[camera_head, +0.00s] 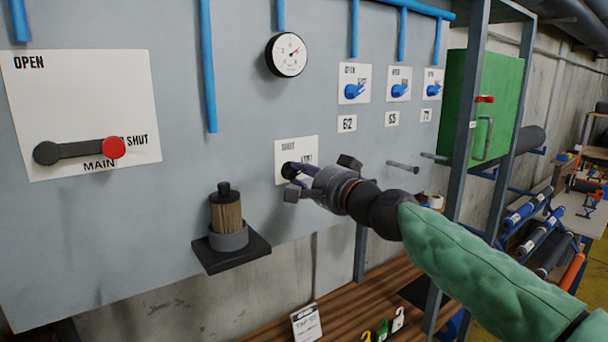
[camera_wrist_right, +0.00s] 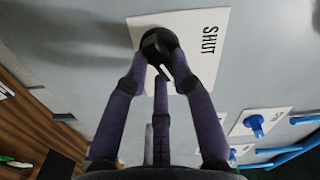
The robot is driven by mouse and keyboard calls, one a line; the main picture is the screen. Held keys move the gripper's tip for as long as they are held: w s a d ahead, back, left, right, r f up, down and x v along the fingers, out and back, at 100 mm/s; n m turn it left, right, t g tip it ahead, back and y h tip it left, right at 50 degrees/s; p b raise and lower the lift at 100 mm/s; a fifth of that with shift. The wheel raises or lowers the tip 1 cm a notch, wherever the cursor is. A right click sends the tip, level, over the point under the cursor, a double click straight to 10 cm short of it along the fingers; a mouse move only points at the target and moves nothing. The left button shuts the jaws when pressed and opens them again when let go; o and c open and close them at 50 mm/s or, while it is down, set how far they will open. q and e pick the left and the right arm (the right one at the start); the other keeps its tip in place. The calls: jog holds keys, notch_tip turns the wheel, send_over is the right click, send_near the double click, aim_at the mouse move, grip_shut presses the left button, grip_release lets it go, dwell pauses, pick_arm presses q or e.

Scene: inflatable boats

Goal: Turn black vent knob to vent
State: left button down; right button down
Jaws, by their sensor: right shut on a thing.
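The black vent knob (camera_wrist_right: 158,46) sits on a white plate (camera_head: 283,150) on the grey panel. The plate reads SHUT at its top; a lower word is mostly hidden by my gripper. My right gripper (camera_head: 292,172) reaches in from the right and is shut on the knob. In the right wrist view its purple fingers (camera_wrist_right: 160,72) close around the knob, and a white mark shows on the knob between them. My left gripper is not in view.
A pressure gauge (camera_head: 287,55) and blue valves (camera_head: 354,91) are above. A peg (camera_head: 403,167) sticks out right of the gripper.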

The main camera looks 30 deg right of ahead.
jog(key=shift+f+m, duration=0.1)
jog(key=shift+m, duration=0.4)
jog(key=c, duration=1)
grip_release()
jog(key=shift+c, duration=0.2)
jog(key=s, duration=1.2)
jog(key=shift+d, duration=0.45)
